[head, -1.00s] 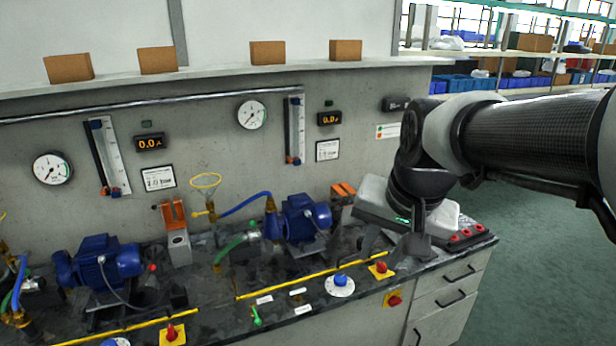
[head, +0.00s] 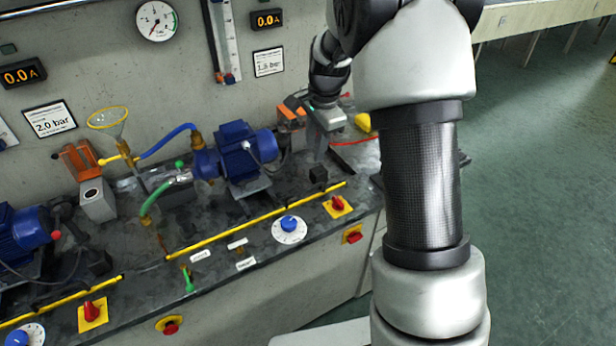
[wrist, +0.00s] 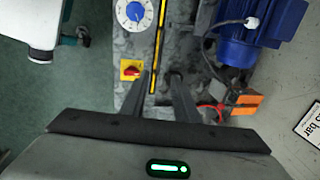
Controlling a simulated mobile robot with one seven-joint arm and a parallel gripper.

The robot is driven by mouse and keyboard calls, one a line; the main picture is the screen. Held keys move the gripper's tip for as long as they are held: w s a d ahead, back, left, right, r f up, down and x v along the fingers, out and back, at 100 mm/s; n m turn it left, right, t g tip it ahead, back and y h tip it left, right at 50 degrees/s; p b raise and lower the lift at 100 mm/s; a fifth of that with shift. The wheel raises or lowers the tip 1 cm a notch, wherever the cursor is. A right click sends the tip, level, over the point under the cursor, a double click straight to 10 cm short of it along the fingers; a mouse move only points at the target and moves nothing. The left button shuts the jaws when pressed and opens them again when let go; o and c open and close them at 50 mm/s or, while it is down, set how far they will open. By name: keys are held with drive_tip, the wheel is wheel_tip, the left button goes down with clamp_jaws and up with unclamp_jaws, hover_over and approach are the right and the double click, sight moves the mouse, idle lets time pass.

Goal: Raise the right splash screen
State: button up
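The right splash screen appears as a yellow-edged strip (head: 255,222) low along the front of the bench. It runs in front of the right blue pump. In the wrist view its yellow edge (wrist: 158,45) runs down towards my fingers. My gripper (wrist: 161,76) is open, with a gap between its two fingers and nothing seen held. The strip's near end shows at the gap, but I cannot tell whether the fingers are around it or above it. In the head view my gripper's body (head: 327,118) is over the bench's right end, and its fingertips are hard to make out.
The right blue pump motor (head: 243,152) stands behind the strip. A blue dial (head: 289,224) and a red switch on a yellow plate (head: 338,205) lie in front. An orange-topped block (wrist: 238,104) and a red cable (wrist: 210,108) are near my fingers. Open floor lies right.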

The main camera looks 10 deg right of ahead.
sight(308, 189)
drive_tip(key=w+f, duration=0.1)
drive_tip(key=f, duration=0.4)
drive_tip(key=w+f, duration=0.1)
drive_tip(key=f, duration=0.4)
drive_tip(key=w+a+f, duration=0.1)
drive_tip(key=f, duration=0.5)
drive_tip(key=shift+s, duration=0.1)
drive_tip(key=shift+c, duration=0.3)
clamp_jaws()
